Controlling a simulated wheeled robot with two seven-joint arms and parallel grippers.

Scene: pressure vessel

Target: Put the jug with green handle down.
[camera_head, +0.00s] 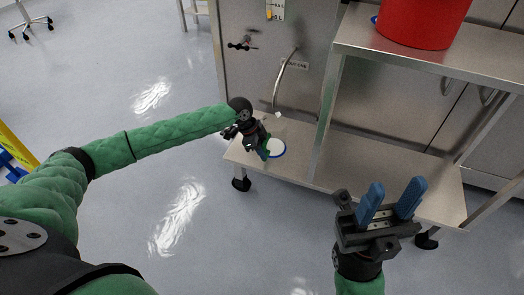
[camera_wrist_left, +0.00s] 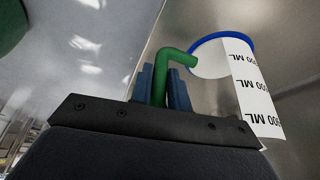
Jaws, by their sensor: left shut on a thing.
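The jug (camera_wrist_left: 235,75) is clear with a blue rim, a white scale strip with ML markings and a green handle (camera_wrist_left: 160,75). In the left wrist view the blue fingers of my left gripper (camera_wrist_left: 160,88) are shut on the handle. In the head view my left gripper (camera_head: 262,146) is at the left end of the cart's lower shelf, with the jug (camera_head: 276,150) just beyond it. The jug is at or just over the shelf; I cannot tell whether it touches. My right gripper (camera_head: 390,205) is open and empty, in front of the shelf.
The steel cart has a lower shelf (camera_head: 400,180) with clear room to the right of the jug, and an upper shelf (camera_head: 430,58) holding a red bucket (camera_head: 420,20). A cart post (camera_head: 327,120) stands right of the jug. A steel cabinet (camera_head: 285,60) is behind.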

